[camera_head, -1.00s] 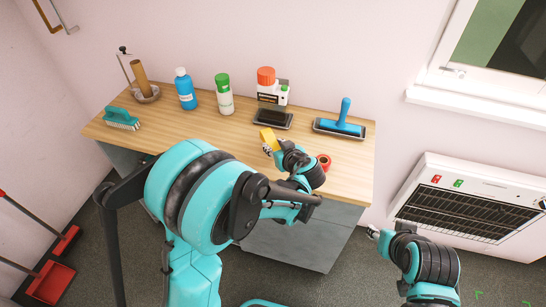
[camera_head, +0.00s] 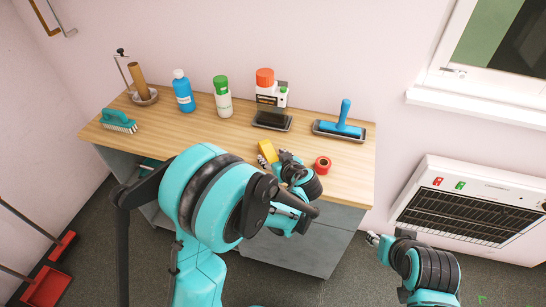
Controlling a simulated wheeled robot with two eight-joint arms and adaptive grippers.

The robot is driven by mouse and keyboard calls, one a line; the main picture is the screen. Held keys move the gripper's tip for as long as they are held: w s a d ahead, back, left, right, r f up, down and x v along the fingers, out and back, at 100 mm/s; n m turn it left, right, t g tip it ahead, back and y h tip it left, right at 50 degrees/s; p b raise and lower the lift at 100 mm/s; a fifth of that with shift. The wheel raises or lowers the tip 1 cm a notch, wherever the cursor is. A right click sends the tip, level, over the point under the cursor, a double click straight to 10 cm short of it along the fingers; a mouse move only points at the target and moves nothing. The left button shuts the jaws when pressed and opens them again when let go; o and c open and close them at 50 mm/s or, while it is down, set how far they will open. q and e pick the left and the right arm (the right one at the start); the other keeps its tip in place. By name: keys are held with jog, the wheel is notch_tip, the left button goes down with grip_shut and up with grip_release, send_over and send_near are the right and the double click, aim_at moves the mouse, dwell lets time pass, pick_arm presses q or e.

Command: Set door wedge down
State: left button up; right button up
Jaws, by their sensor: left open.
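The yellow door wedge (camera_head: 266,150) is on or just above the wooden worktop, near its front middle; I cannot tell if it touches the wood. My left gripper (camera_head: 270,159) is open right at the wedge's near side. Its wrist hides part of the wedge and the worktop. My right gripper (camera_head: 373,238) hangs apart from the worktop at the lower right, too small to tell whether it is open or shut.
The worktop (camera_head: 205,135) holds a red tape roll (camera_head: 323,165) right of the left gripper. Free wood lies left of the wedge.

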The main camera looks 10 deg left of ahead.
pick_arm(q)
jog(key=p+v, duration=0.3)
jog(key=v, duration=0.8)
jog(key=shift+s+d+r, duration=0.15)
jog(key=shift+s+d, duration=0.05)
jog(key=shift+s+a+r+p, duration=0.1)
jog(key=shift+s+r+p, duration=0.1)
jog(key=shift+p, duration=0.1)
jog(key=s+a+r+m+g+h, duration=0.1)
jog(key=s+a+r+m+h, duration=0.1)
jog(key=s, duration=0.6)
jog(key=s+a+r+m+g+h, duration=0.1)
jog(key=s+a+r+m+h, duration=0.1)
jog(key=s+a+m+h, duration=0.3)
jog(key=s+a, duration=0.1)
jog(key=s, duration=0.2)
jog(key=shift+s+g, duration=0.2)
jog(key=shift+g, duration=0.1)
jog(key=shift+d, duration=0.15)
